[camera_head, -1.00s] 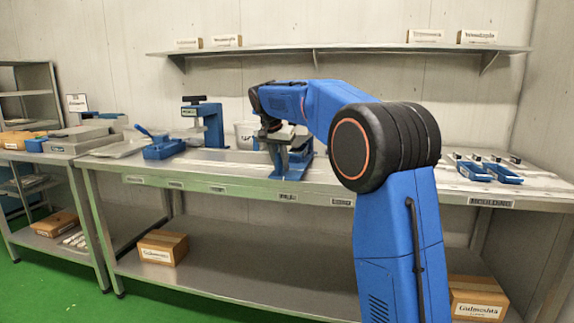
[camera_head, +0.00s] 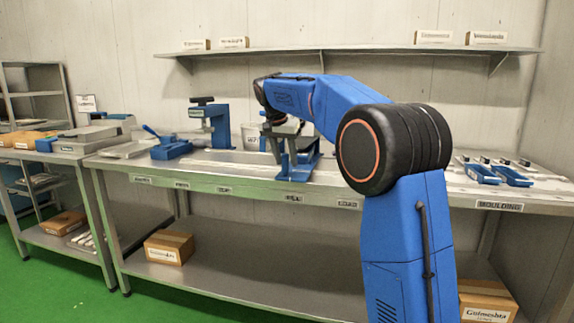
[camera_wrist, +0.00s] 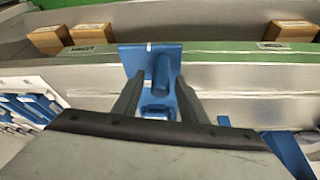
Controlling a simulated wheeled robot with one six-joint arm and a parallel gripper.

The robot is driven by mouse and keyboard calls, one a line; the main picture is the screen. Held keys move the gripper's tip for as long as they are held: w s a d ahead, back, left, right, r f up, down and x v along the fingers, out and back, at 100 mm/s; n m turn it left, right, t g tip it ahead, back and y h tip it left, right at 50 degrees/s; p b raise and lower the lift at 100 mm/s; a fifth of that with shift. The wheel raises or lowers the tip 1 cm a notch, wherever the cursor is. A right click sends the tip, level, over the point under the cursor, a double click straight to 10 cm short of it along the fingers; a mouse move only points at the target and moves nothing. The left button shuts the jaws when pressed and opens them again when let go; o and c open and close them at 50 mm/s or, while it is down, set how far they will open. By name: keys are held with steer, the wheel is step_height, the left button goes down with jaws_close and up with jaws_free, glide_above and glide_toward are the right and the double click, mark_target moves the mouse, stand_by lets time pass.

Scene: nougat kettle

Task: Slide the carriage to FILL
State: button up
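The blue carriage (camera_head: 296,172) stands at the front edge of the steel table, below my gripper. In the wrist view it shows as a blue plate (camera_wrist: 134,60) with an upright rounded blue post (camera_wrist: 161,72). My gripper (camera_wrist: 160,88) points down over it with its two dark fingers apart, one on each side of the post. Gaps show between post and fingers, so I see no firm grip. Small labels line the table edge; I cannot read which one says FILL.
A blue press-like stand (camera_head: 216,125) and a blue tool with a lever (camera_head: 170,147) stand left on the table. A white tub (camera_head: 250,135) is behind the carriage. Blue trays (camera_head: 500,173) lie at right. A wall shelf (camera_head: 345,51) hangs above; boxes (camera_head: 168,247) sit below.

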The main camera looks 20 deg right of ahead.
steer(key=v, duration=1.4)
steer(key=shift+r, duration=0.25)
steer(key=s+d+f+n+y, duration=0.1)
steer(key=s+f+n, duration=0.3)
steer(key=s, duration=0.8)
steer(key=s+d+f+n+y, duration=0.1)
steer(key=s+f, duration=0.5)
steer(key=s, duration=0.5)
steer(key=s+f+n+t+y, duration=0.1)
steer(key=s+f+n, duration=0.3)
steer(key=s+f, duration=2)
steer(key=shift+s+a+f+t, duration=0.2)
steer(key=shift+f+t, duration=0.1)
steer(key=shift+f, duration=0.3)
